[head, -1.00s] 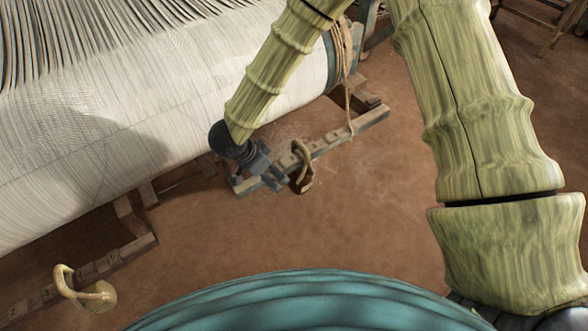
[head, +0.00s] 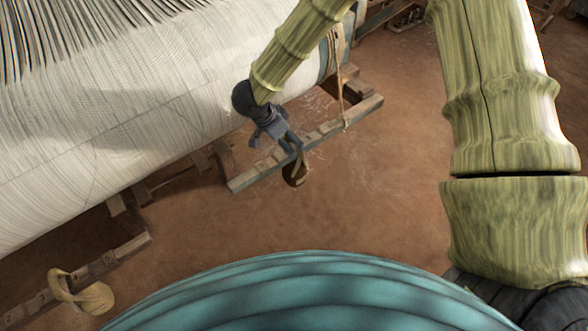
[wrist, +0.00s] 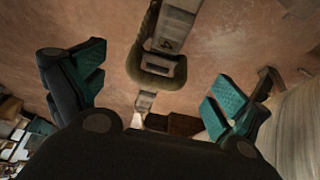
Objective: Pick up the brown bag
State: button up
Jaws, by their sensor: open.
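The brown bag (head: 294,174) hangs from the notched wooden beam beside the loom in the head view, its tan strap looped up over the beam. In the wrist view, the bag (wrist: 134,68) shows as a dark brown loop around the beam, between my fingers and beyond their tips. My gripper (head: 276,138) is open just above the beam and partly covers the strap in the head view. In the wrist view, my gripper's (wrist: 155,88) teal-padded fingers are spread wide with nothing between the pads. I cannot tell whether a finger touches the strap.
A second, tan bag (head: 88,297) sits on another notched beam (head: 125,248) at the lower left. The white warp sheet of the loom (head: 110,130) fills the upper left, close to my gripper. Brown floor is clear to the right.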

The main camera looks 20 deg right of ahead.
jog(key=shift+w+d, duration=0.2)
jog(key=shift+d, duration=0.45)
jog(key=x, duration=0.5)
jog(key=shift+d, duration=0.15)
jog(key=shift+c, duration=0.5)
jog(key=c, duration=1.5)
jog(key=shift+r, duration=0.1)
